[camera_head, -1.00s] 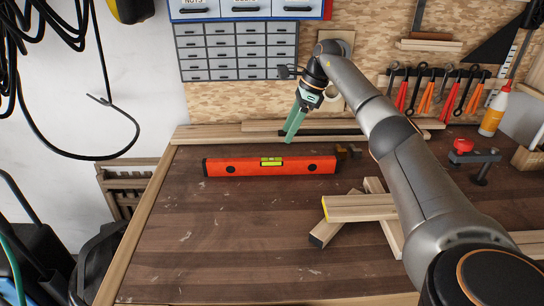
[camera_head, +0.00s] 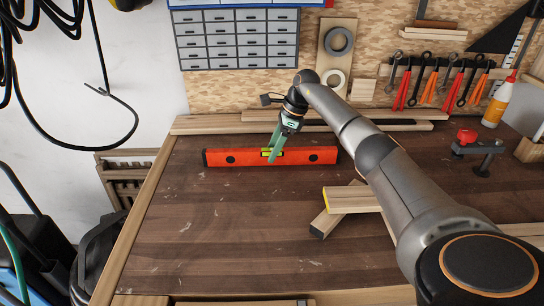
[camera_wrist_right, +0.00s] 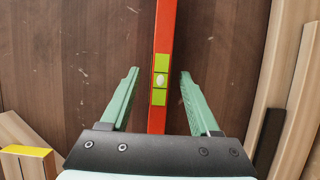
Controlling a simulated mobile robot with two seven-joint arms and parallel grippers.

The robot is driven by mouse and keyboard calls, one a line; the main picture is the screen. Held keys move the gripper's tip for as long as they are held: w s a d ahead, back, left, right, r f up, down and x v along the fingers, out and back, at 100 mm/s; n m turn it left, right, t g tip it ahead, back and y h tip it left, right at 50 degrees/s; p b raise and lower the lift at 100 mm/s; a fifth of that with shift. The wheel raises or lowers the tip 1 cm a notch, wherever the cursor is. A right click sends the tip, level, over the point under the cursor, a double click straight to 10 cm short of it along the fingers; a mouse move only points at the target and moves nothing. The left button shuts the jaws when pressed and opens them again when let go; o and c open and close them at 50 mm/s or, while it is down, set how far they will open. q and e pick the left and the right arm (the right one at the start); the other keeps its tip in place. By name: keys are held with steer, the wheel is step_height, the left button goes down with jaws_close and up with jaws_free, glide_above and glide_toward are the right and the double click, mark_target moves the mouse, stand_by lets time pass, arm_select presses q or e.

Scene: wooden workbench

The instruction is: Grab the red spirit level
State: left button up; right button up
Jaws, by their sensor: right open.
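In the right wrist view the red spirit level (camera_wrist_right: 164,36) runs between the two green fingers, with a visible space on each side. My right gripper (camera_head: 272,158) is open and over the level's middle; its fingers partly hide the vial. My right gripper (camera_wrist_right: 158,76) shows no contact with the level in the wrist view. My left gripper is not in view.
Long wood strips (camera_head: 220,125) line the bench's back edge. A red-handled clamp (camera_head: 467,137) and a glue bottle (camera_head: 497,103) stand at the back right. The front left of the workbench (camera_head: 210,240) is clear.

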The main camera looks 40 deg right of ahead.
steer(key=shift+w+a+f, duration=0.2)
steer(key=shift+f, duration=0.45)
jaws_close()
steer(key=shift+r, duration=0.1)
stand_by(0.8)
